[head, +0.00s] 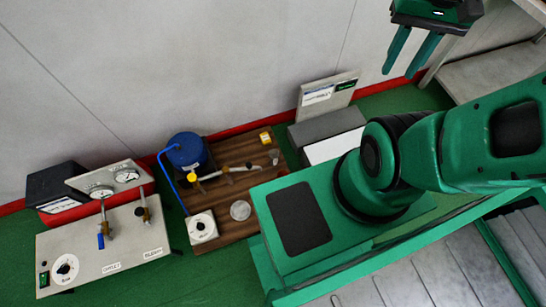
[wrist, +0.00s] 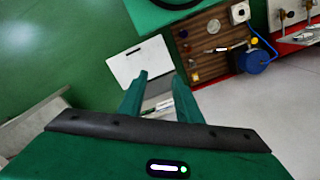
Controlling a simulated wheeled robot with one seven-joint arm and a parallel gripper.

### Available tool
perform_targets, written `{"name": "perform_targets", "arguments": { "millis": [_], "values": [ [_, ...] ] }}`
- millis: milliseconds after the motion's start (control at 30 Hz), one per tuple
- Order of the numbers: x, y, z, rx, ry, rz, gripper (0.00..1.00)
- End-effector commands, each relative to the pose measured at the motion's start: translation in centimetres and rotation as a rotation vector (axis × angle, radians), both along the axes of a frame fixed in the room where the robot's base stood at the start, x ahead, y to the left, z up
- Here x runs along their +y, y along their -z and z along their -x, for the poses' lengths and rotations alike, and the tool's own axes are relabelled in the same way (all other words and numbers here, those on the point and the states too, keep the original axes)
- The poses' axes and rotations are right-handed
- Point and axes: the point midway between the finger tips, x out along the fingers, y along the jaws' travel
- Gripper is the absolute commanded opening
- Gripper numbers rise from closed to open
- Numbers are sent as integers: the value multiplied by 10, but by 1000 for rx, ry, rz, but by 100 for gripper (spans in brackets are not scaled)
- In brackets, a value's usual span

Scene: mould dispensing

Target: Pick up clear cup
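A pale, see-through round vessel (head: 240,210) sits on the front right of the wooden board (head: 228,232), next to a white dial box. A smaller clear piece (head: 273,157) stands near the board's right edge. I cannot tell for sure which of these is the clear cup. In the wrist view, a round pale thing (wrist: 214,26) on the board (wrist: 215,62) looks like the vessel. My gripper (head: 400,73) is raised at the upper right, far from the board. Its two green fingers are apart with nothing between them; they also show in the wrist view (wrist: 160,78).
A grey box (head: 325,125) stands right of the board; the wall is behind.

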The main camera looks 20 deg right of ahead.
Motion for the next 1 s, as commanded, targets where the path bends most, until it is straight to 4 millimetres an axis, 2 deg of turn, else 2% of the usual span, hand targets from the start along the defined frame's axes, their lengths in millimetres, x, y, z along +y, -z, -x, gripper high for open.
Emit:
{"name": "perform_targets", "arguments": {
  "millis": [67, 133, 200, 233, 367, 567, 667, 867, 1000],
  "values": [
    [0, 0, 0, 0, 0, 0, 31],
    [0, 0, 0, 0, 1, 0, 46],
    [-1, -5, 9, -12, 3, 3, 62],
    [-2, -5, 7, -11, 6, 6, 66],
    [-13, -2, -16, 2, 33, 28, 66],
    [-30, 14, -76, 19, 102, 85, 66],
    [-36, 28, -110, 23, 134, 111, 66],
    [-41, 67, -175, 22, 190, 152, 66],
    [-39, 103, -219, 17, 227, 173, 66]
  ]
}}
